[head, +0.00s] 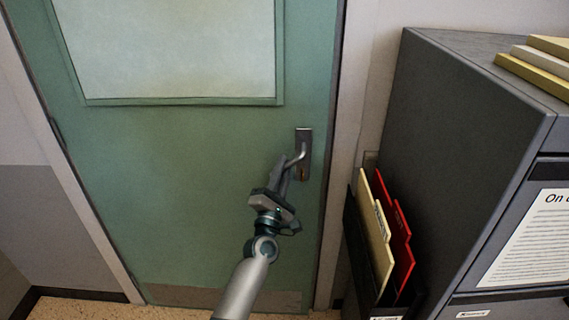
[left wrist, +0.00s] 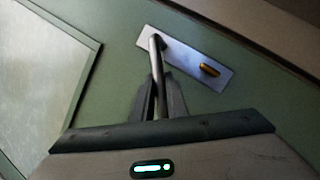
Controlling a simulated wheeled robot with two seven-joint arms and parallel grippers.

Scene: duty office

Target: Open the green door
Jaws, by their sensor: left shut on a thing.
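The green door (head: 170,190) fills the left and middle of the head view, with a pale window panel (head: 170,50) in its upper part. It looks closed in its frame. A grey lever handle (head: 299,157) sits on a metal plate (head: 304,139) near the door's right edge. My left gripper (head: 287,170) is at the lever. In the left wrist view the gripper fingers (left wrist: 161,98) are shut around the lever (left wrist: 155,55), whose plate (left wrist: 190,57) carries a brass-coloured piece (left wrist: 209,70). My right gripper is not in view.
A dark grey cabinet (head: 450,120) stands right of the door, with books (head: 540,65) on top. A black file holder (head: 358,240) with red and cream folders (head: 400,240) is beside it, close to the door frame. Speckled floor (head: 75,310) shows at the bottom.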

